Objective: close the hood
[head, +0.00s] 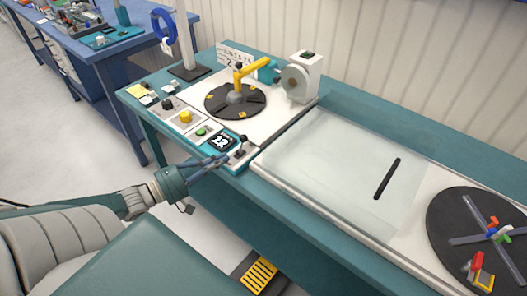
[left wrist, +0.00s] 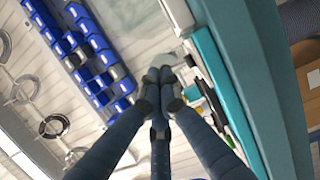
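The hood (head: 335,160) is a clear, pale panel with a long black handle (head: 387,178) near its right side. In the head view it lies over the middle of the white machine bed, between two dark round turntables, and both turntables show uncovered. My left gripper (head: 222,160) is at the front edge of the bench, by the control panel, left of the hood and apart from it. In the left wrist view its fingers (left wrist: 165,82) come together at the tips with nothing seen between them. My right gripper is not in view.
The left turntable (head: 236,100) carries a yellow arm; a white-grey unit (head: 302,78) stands behind it. The right turntable (head: 470,228) holds coloured clamps. A control panel (head: 190,120) with knobs is near my left gripper. A blue reel (head: 163,25) hangs on a post at the back left.

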